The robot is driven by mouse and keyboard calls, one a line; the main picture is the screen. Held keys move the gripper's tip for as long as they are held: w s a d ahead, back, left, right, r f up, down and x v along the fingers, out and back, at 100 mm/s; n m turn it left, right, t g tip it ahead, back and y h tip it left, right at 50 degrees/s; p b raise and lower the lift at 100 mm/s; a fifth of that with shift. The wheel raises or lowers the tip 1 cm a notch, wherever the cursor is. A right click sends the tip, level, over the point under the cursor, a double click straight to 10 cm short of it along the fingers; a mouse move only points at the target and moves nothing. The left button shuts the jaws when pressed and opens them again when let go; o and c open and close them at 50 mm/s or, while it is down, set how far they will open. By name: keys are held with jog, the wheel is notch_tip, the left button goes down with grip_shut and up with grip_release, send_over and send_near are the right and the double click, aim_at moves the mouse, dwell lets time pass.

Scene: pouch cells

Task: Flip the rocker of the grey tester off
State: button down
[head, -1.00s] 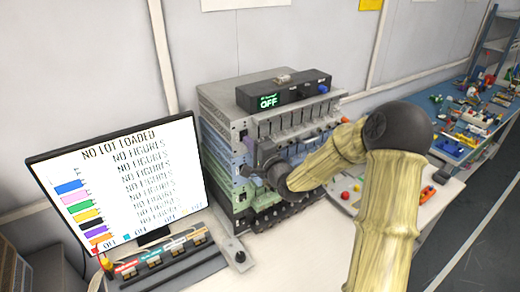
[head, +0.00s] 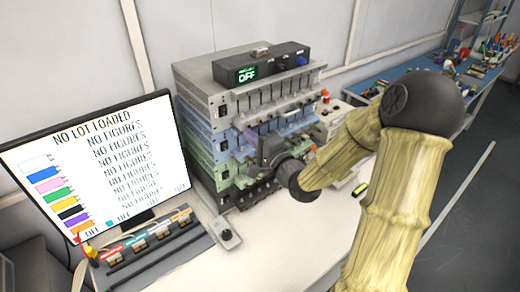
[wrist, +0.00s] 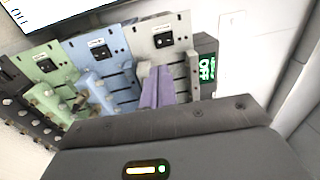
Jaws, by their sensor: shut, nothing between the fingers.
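The grey tester (head: 216,98) is the top unit of the rack in the head view. It also shows in the wrist view (wrist: 150,32), with its black rocker (wrist: 164,41) on the front plate. Which way the rocker is tipped is too small to tell. My gripper (wrist: 158,70) is shut and empty, its two purple fingers side by side. In the wrist view the fingertips lie just below the rocker and seem apart from it.
A blue tester (wrist: 100,60) and a green tester (wrist: 47,68) sit below the grey one, each with a similar rocker. A black box (head: 262,68) on top reads OFF. A monitor (head: 95,165) stands left. The white bench (head: 270,240) has free room in front.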

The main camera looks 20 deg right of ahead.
jog(key=shift+a+v, duration=0.15)
jog(key=shift+v, duration=0.75)
jog(key=shift+a+v, duration=0.1)
jog(key=shift+v, duration=0.85)
jog(key=shift+s, duration=0.2)
jog(key=s+f+n+g+h, duration=0.3)
jog(key=f+n+g+h, duration=0.3)
jog(key=f, duration=0.4)
jog(key=s+f+n+g+h, duration=0.1)
jog(key=s+n+g, duration=0.6)
jog(key=s, duration=0.8)
jog(key=shift+f+g, duration=0.45)
jog(key=shift+g, duration=0.45)
jog(key=c, duration=2.2)
grip_release()
jog(key=shift+w, duration=0.1)
